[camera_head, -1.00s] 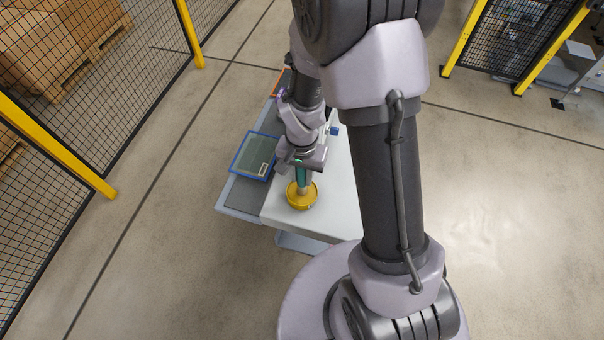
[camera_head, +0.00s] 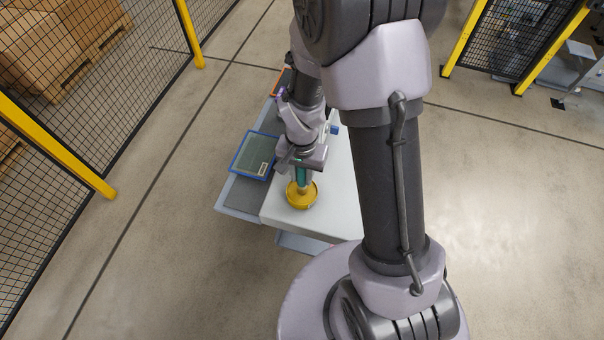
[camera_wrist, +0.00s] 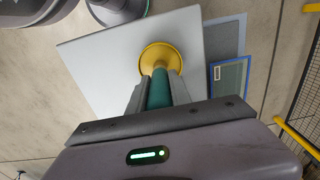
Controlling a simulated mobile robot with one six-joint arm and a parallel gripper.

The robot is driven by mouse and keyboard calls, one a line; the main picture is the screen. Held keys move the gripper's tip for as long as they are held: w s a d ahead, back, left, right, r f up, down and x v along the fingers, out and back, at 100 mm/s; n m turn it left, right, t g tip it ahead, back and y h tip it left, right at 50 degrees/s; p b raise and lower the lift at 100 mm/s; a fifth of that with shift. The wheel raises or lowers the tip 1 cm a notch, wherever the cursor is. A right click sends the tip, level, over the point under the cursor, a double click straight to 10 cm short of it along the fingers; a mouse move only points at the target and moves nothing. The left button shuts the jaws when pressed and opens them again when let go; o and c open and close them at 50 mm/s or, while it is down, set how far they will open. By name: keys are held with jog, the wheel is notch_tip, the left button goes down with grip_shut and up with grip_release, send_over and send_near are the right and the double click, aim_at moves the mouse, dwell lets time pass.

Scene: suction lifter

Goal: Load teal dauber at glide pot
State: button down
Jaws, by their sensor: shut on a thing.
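The teal dauber (camera_head: 302,174) is held upright, head down, in my gripper (camera_head: 301,169). In the wrist view the teal handle (camera_wrist: 160,88) runs between the two fingers of my gripper (camera_wrist: 158,86), which is shut on it. The yellow glide pot (camera_head: 301,204) stands on the white tabletop right below, and it also shows in the wrist view (camera_wrist: 150,51). The dauber's lower end is at the pot's middle, inside the rim as seen. How deep it sits and whether it touches the bottom cannot be told.
The white tabletop (camera_head: 335,214) is clear around the pot. A blue-rimmed tray (camera_head: 245,168) with a label lies to the left on a grey strip (camera_head: 244,197). A small blue thing (camera_head: 334,130) and an orange-edged thing (camera_head: 278,82) lie farther back. Mesh fences stand well apart.

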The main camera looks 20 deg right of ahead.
dwell(0.5)
notch_tip(320, 180, up, 7)
jog(key=p, duration=0.5)
dwell(0.5)
